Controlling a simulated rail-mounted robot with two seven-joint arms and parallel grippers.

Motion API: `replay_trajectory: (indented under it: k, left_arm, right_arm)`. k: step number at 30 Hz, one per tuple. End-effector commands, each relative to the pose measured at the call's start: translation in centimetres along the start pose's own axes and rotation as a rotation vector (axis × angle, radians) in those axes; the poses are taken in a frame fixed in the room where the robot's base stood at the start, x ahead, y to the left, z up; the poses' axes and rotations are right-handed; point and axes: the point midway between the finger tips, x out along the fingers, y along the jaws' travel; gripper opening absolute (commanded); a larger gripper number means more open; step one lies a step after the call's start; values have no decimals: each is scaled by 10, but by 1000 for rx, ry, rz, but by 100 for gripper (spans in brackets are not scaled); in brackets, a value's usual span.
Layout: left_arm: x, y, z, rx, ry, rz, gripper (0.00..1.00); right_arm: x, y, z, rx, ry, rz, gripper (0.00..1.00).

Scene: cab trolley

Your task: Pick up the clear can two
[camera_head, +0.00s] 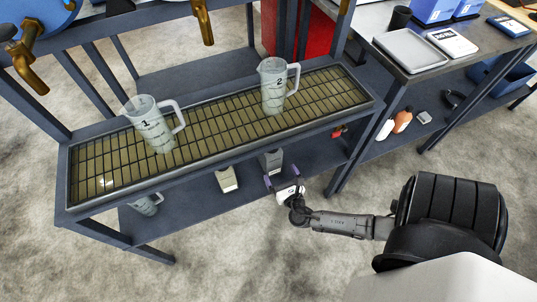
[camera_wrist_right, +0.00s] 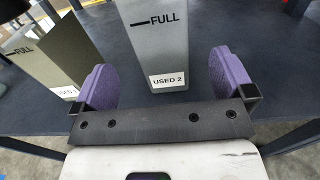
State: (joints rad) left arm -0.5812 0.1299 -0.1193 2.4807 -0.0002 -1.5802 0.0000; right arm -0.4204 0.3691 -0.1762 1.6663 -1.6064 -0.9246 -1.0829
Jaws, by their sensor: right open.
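The clear can marked 2 (camera_head: 272,88) stands upright on the grated top tray (camera_head: 225,149), handle to the right. A similar clear can marked 1 (camera_head: 150,125) stands to its left. My right gripper (camera_head: 284,181) is low in front of the lower shelf, below and apart from can 2. In the right wrist view its purple fingers (camera_wrist_right: 166,82) are open and empty. Between and beyond them stands a grey container labelled USED 2 (camera_wrist_right: 160,40), also in the head view (camera_head: 271,161). Can 2 is not in the wrist view. My left gripper is not in view.
A beige container marked FULL (camera_wrist_right: 50,62) stands left of the grey one on the lower shelf (camera_head: 190,198). Brass taps (camera_head: 203,22) hang over the tray. A workbench (camera_head: 440,65) with trays and bottles below stands right. The tray between the cans is clear.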

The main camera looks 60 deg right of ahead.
Motion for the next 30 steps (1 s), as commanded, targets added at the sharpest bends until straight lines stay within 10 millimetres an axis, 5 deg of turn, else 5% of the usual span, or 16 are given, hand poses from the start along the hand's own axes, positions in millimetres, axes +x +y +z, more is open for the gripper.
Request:
replay_trajectory:
  k: [6, 30]
  left_arm:
    - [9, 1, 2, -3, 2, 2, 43]
    - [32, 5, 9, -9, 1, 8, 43]
  right_arm:
    - [30, 0, -1, 2, -1, -1, 100]
    - [91, 0, 0, 3, 1, -2, 100]
